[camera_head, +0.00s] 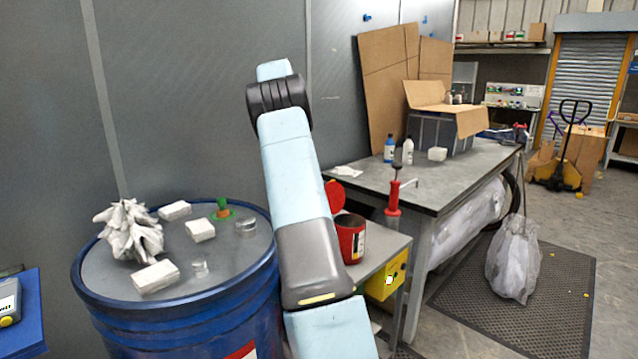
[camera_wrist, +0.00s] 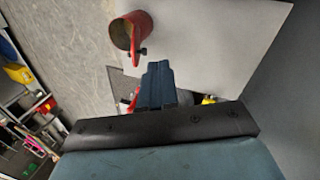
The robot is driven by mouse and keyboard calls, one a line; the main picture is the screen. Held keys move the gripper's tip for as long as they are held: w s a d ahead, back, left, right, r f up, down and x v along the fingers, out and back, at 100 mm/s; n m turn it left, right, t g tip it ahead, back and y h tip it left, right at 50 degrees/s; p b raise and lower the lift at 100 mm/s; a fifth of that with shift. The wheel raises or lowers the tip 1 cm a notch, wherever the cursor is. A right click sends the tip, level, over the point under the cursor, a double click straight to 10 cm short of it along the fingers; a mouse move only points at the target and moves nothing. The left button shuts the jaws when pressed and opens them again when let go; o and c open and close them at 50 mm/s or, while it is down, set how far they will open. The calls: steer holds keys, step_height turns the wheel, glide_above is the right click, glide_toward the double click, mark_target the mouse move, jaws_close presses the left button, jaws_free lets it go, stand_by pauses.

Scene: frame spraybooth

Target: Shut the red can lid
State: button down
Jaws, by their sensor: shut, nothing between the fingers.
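The red can (camera_head: 351,242) stands on a small grey side table, right of my arm in the head view. Its red lid (camera_head: 335,196) is raised, standing up from the rim on the far-left side, so the can is open. In the head view I cannot make out the gripper's fingers.
A blue drum (camera_head: 180,310) bearing white blocks and a crumpled rag stands left of my arm. A yellow box (camera_head: 388,277) sits at the side table's front.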

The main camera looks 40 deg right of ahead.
steer(key=w+d+f+m+g, duration=0.25)
steer(key=d+f, duration=0.35)
steer(key=f, duration=0.3)
steer(key=s+d+f, duration=0.1)
steer(key=s+f, duration=0.7)
stand_by(0.5)
steer(key=shift+t, duration=0.25)
steer(key=shift+d, duration=0.1)
steer(key=shift+s+d+r, duration=0.1)
